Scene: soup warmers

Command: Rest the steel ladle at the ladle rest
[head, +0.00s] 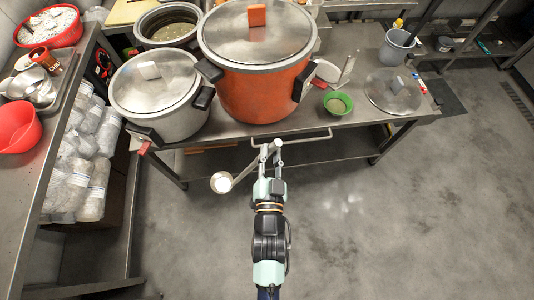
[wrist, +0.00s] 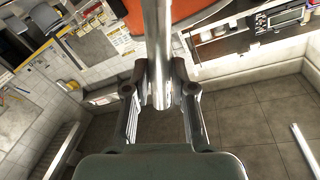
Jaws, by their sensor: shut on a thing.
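The steel ladle (head: 245,171) hangs in the air in front of the table's front edge, its round bowl to the left and low. My gripper (head: 271,152) is shut on its handle near the upper end. In the wrist view the steel handle (wrist: 157,45) runs between the two fingers of my gripper (wrist: 160,95). A small light-coloured holder with an upright piece (head: 344,72) stands on the table right of the orange pot; it may be the ladle rest, but I cannot tell for sure.
The orange pot (head: 262,90) and grey lidded pot (head: 160,112) stand on the steel table, beyond my gripper. A green bowl (head: 338,104), loose lid (head: 393,93) and grey bucket (head: 397,47) are to the right. A rail (head: 310,138) runs along the front edge. The floor at right is clear.

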